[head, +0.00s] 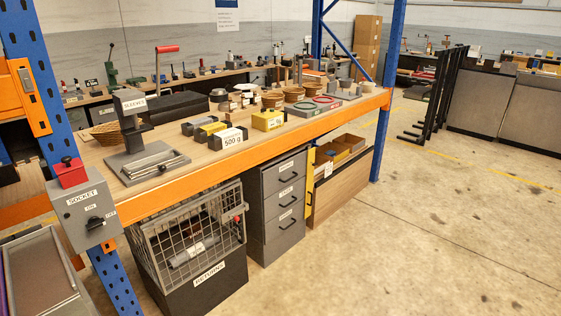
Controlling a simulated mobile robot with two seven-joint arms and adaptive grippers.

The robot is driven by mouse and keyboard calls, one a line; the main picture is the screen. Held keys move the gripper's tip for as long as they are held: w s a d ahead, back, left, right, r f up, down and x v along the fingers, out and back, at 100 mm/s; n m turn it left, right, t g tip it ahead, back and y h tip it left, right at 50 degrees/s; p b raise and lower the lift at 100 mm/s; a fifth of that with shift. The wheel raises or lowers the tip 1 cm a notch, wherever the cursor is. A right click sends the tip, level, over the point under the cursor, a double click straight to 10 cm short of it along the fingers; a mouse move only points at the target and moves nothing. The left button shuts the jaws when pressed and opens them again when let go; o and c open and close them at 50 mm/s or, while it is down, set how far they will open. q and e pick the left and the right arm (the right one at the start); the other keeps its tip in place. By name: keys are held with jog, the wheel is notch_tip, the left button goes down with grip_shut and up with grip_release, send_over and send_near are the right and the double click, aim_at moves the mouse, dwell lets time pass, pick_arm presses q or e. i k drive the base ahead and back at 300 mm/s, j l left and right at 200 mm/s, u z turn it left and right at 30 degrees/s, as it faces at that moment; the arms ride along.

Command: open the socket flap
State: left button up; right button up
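The grey socket box (72,218) is fixed to the blue rack post at the lower left. Its front carries a "SOCKET" label, "ON" and "OFF" marks and a black switch (95,222). A red block (71,175) with a small black knob sits on top of the box and appears to be its flap, lying down over the top. Nothing beneath the red block shows. Neither my left nor my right gripper is in view.
An orange-edged workbench (205,160) runs right of the box, holding a grey sleever press (130,125), weights and bowls. Below are a wire "RETURNS" cage (190,235) and a drawer unit (284,200). A grey tray (40,270) lies at lower left. The right floor is clear.

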aim_at(68, 164)
jog(key=u, duration=1.4)
jog(key=l, duration=0.45)
jog(key=k+l+u, duration=0.1)
jog(key=l, duration=0.3)
jog(key=k+l, duration=0.1)
jog(key=l, duration=0.3)
jog(key=l+u, duration=0.05)
